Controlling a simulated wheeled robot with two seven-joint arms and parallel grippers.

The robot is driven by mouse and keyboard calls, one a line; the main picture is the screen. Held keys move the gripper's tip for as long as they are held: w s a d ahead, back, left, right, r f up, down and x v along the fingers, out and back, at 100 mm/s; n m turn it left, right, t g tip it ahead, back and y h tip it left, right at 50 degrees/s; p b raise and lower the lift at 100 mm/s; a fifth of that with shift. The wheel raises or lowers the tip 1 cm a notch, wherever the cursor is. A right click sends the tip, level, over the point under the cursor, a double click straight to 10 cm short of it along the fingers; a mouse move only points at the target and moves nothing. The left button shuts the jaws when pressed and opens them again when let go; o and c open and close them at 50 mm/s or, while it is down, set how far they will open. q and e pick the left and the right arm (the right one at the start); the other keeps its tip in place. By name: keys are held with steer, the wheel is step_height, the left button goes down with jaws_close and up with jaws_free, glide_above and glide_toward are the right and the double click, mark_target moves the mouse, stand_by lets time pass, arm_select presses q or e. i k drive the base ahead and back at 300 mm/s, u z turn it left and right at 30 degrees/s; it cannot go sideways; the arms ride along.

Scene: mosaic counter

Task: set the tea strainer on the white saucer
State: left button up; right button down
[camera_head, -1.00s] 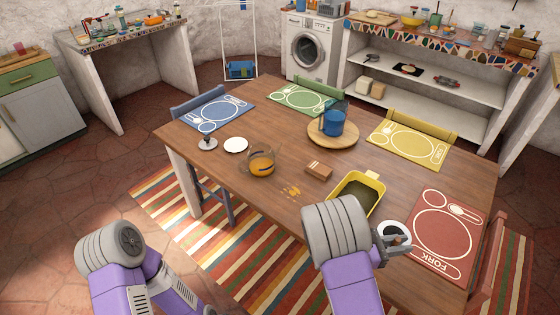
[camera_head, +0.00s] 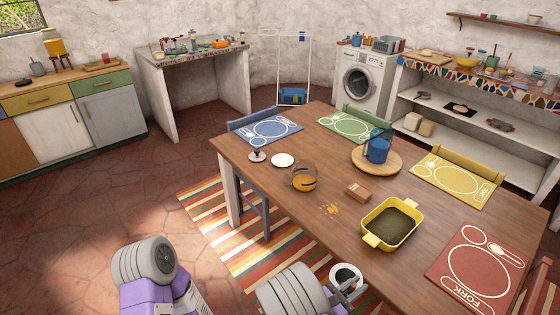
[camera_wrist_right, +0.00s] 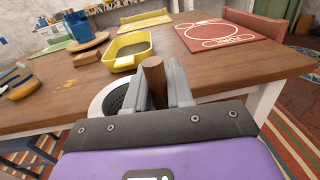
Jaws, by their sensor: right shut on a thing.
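My right gripper (camera_head: 350,291) is shut on the brown wooden handle (camera_wrist_right: 153,82) of the tea strainer. The strainer (camera_head: 345,275) has a pale round rim and dark mesh. It is held up near the table's front edge in the head view; in the wrist view its bowl (camera_wrist_right: 112,96) is partly hidden behind the gripper. The white saucer (camera_head: 283,160) lies flat and empty on the far left part of the table, well apart from the strainer. My left arm shows at the lower left, but its gripper is out of view.
A glass jug with orange liquid (camera_head: 304,178) stands right of the saucer, and a small grey stand (camera_head: 257,155) left of it.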

mark_target(282, 161)
steer(key=u, duration=0.55)
steer(key=i, duration=0.95)
steer(key=u, duration=0.2)
